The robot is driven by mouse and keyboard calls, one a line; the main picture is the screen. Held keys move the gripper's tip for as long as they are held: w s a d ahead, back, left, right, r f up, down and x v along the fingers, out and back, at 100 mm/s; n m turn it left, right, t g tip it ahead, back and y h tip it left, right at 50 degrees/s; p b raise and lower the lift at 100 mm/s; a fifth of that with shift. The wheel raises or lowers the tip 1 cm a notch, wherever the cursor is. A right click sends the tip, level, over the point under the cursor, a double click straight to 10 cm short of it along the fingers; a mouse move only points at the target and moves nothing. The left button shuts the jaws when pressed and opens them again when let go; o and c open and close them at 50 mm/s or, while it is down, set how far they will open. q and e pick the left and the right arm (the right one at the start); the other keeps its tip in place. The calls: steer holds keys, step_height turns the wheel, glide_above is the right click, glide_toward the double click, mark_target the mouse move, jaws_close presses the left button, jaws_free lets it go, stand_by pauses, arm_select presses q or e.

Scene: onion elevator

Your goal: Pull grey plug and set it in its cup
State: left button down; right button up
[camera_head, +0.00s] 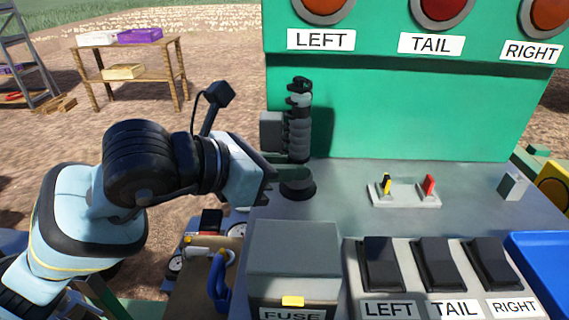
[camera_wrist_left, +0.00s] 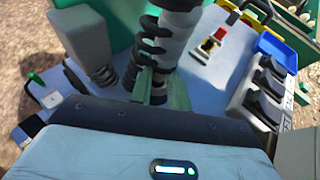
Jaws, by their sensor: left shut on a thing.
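My left gripper (camera_head: 284,167) reaches in from the left above the panel's grey top. Its green fingers (camera_wrist_left: 157,90) are shut on the grey plug (camera_wrist_left: 170,48), whose grey and black ribbed body stands above them in the left wrist view. In the head view the plug (camera_head: 299,128) rises nearly upright in front of the green board. A dark round cup-like base (camera_head: 298,188) sits just below the fingers. The plug's lower end is partly hidden, so I cannot tell whether it touches the base. My right gripper is not in view.
A grey fuse box (camera_head: 292,255) and several black rocker switches (camera_head: 381,263) stand at the front. A small plate with yellow and red levers (camera_head: 405,194) lies to the right. A blue tray (camera_head: 540,262) is at the right edge. Bare panel top lies between.

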arm_select(q)
steer(key=shift+r, duration=0.15)
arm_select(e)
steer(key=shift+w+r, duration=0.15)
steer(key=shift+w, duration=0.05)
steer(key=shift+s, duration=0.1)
arm_select(q)
steer(key=shift+f, duration=0.2)
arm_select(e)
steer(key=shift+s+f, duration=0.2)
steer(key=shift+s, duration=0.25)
arm_select(q)
steer(key=shift+r, duration=0.2)
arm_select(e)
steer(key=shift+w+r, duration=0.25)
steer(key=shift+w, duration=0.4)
arm_select(q)
steer(key=shift+f, duration=0.2)
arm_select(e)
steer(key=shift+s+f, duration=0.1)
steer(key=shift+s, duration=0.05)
arm_select(q)
steer(key=shift+r, duration=0.1)
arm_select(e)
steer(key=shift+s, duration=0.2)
arm_select(q)
steer(key=shift+r, duration=0.1)
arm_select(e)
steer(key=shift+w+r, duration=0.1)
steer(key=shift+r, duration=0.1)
